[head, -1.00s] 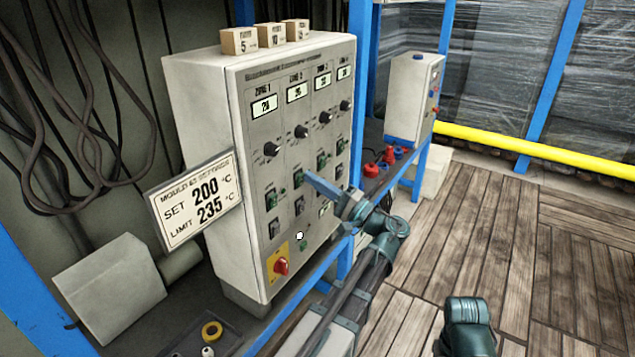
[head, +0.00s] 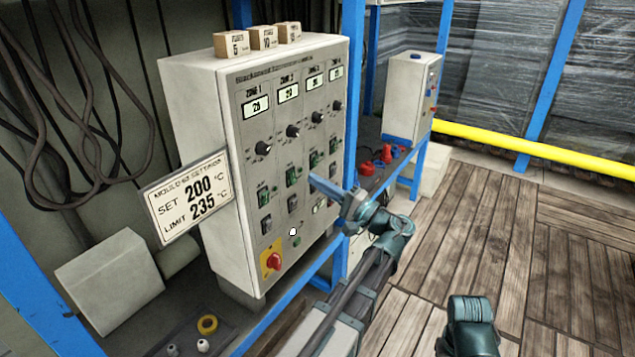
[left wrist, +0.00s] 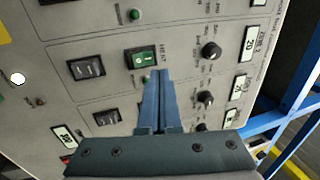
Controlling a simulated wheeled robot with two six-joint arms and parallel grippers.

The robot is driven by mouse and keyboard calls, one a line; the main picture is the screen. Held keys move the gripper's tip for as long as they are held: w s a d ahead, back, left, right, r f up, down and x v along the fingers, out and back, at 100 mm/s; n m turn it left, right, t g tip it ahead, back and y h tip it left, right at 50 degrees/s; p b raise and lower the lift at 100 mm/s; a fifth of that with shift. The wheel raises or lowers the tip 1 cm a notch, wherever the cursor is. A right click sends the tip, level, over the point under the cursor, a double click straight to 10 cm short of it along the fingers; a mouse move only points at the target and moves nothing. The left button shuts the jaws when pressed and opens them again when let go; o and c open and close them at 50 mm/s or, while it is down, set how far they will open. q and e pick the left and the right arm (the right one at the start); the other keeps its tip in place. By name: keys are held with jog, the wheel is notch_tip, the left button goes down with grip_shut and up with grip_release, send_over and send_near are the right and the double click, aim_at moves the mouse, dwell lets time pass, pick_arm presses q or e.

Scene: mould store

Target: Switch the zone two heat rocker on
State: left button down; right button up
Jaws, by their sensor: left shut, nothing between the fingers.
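The zone two heat rocker (head: 292,176) is a green rocker on the front panel of the grey control cabinet (head: 190,110). It also shows in the left wrist view (left wrist: 141,60), green in a black frame, next to the word HEAT. I cannot tell for sure which side is pressed in. My left gripper (head: 313,180) is shut and empty. In the left wrist view its blue fingertips (left wrist: 156,75) lie just beside this rocker, seemingly apart from it, and the fingers cover part of the panel below. My right gripper is out of view.
Similar rockers and black knobs (head: 263,148) fill the panel. A red knob on a yellow plate (head: 272,260) sits at its lower left. A settings sign (head: 187,197) stands at the cabinet's left. A blue post (head: 353,90) rises close to the cabinet's right edge.

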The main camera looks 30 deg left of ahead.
pick_arm(q)
jog(key=d, duration=1)
jog(key=shift+s, duration=0.4)
